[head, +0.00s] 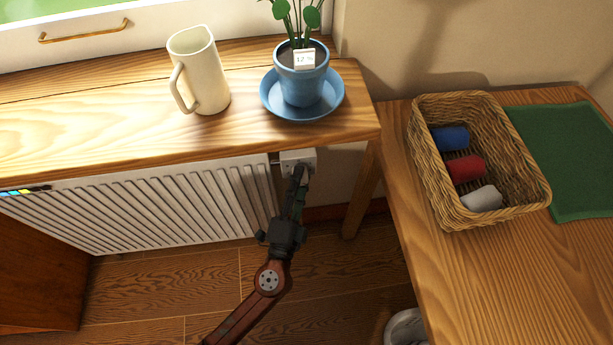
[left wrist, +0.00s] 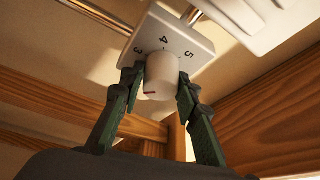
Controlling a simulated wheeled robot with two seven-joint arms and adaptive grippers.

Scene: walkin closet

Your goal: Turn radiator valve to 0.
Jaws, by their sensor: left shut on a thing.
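The radiator valve is a white plate (left wrist: 200,38) with a pale round knob (left wrist: 160,78). In the left wrist view the plate shows the numbers 3, 4 and 5, and a dark red mark sits on the knob's lower left edge. The 0 is not visible. My left gripper (head: 299,172) is at the valve, with one green finger on each side of the knob, shut on it. In the head view the valve plate (head: 298,156) sits under the shelf's edge, and the gripper hides the knob. My right gripper is not in view.
The ribbed white radiator (head: 150,205) is left of the valve. Above is a wooden shelf (head: 100,120) with a cream jug (head: 205,75) and a potted plant on a blue saucer (head: 333,98). A wicker basket (head: 425,150) with rolled cloths and a green mat (head: 565,160) lie on the right table.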

